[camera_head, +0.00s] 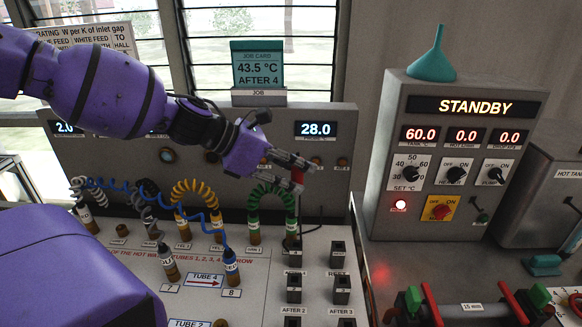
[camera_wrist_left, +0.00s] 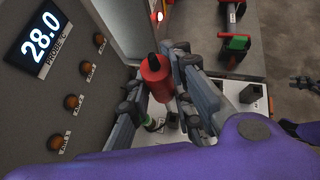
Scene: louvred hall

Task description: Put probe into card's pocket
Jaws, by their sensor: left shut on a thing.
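The probe has a red handle (camera_head: 297,176) and a thin dark stem. My left gripper (camera_head: 292,170) is shut on the handle over the panel, and the handle also shows in the left wrist view (camera_wrist_left: 158,78). The stem points down toward the upper left black pocket (camera_head: 294,256); whether its tip is inside, I cannot tell. The teal job card (camera_head: 257,66) reads 43.5 °C, AFTER 4. Other pockets stand at the upper right (camera_head: 338,256), lower left (camera_head: 294,289) and lower right (camera_head: 342,290). I read labels REST, AFTER 2 and AFTER 3; none legibly reads AFTER 4.
A green hose (camera_head: 270,197) loops just left of the probe; yellow (camera_head: 195,190) and blue (camera_head: 231,262) hoses stand farther left. The grey STANDBY control box (camera_head: 455,155) with a teal funnel stands right. A dark gripper-like part (camera_wrist_left: 304,82) shows at the wrist view's right edge.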

